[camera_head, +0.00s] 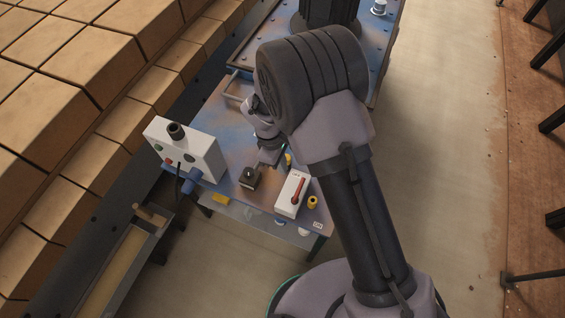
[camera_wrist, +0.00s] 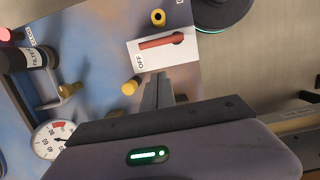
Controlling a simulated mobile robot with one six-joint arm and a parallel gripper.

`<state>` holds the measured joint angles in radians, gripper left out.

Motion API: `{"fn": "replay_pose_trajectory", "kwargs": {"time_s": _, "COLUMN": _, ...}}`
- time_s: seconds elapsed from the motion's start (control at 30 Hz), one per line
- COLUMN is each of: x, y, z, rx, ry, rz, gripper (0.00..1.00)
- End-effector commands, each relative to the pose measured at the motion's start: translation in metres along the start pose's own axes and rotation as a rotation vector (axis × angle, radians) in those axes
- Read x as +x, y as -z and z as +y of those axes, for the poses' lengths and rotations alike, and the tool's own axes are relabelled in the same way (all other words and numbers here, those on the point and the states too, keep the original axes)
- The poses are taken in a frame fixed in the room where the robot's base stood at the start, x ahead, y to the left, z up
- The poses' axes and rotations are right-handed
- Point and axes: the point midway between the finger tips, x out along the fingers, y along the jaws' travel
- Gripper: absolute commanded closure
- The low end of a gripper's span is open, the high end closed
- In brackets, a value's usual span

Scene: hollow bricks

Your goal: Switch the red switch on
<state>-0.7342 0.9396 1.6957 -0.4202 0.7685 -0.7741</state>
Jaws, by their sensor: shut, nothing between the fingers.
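The red switch (camera_head: 299,189) is a red lever on a white box (camera_head: 287,203) near the front right of the blue table. In the wrist view the red lever (camera_wrist: 161,41) lies along the white box (camera_wrist: 175,54), and a label reading OFF is at the box's left end. My gripper (camera_wrist: 160,76) is shut and empty, its fingertips just below the box's lower edge in that view. I cannot tell whether they touch the box.
A white control box (camera_head: 190,148) with buttons stands on the table's left. A yellow knob (camera_wrist: 130,87), another yellow piece (camera_wrist: 158,17) and a round gauge (camera_wrist: 53,139) are near the switch. Stacked bricks (camera_head: 60,60) fill the left. The floor (camera_head: 440,130) is clear at right.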

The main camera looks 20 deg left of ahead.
Motion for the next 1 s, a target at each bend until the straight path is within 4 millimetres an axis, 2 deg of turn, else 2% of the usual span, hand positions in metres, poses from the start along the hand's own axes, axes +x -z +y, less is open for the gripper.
{"fn": "replay_pose_trajectory", "kwargs": {"time_s": 0.03, "x": 0.015, "y": 0.0, "z": -0.001, "rx": 0.0, "ry": 0.002, "rz": -0.002, "gripper": 1.0}}
{"fn": "replay_pose_trajectory", "kwargs": {"time_s": 0.2, "x": 0.051, "y": 0.0, "z": 0.0, "rx": 0.001, "ry": 0.002, "rz": -0.002, "gripper": 1.0}}
{"fn": "replay_pose_trajectory", "kwargs": {"time_s": 0.33, "x": 0.063, "y": -0.017, "z": 0.0, "rx": 0.001, "ry": 0.001, "rz": -0.001, "gripper": 1.0}}
{"fn": "replay_pose_trajectory", "kwargs": {"time_s": 0.53, "x": 0.071, "y": -0.028, "z": 0.0, "rx": 0.001, "ry": 0.001, "rz": -0.001, "gripper": 1.0}}
{"fn": "replay_pose_trajectory", "kwargs": {"time_s": 1.0, "x": 0.071, "y": -0.03, "z": 0.0, "rx": 0.016, "ry": 0.003, "rz": 0.0, "gripper": 1.0}}
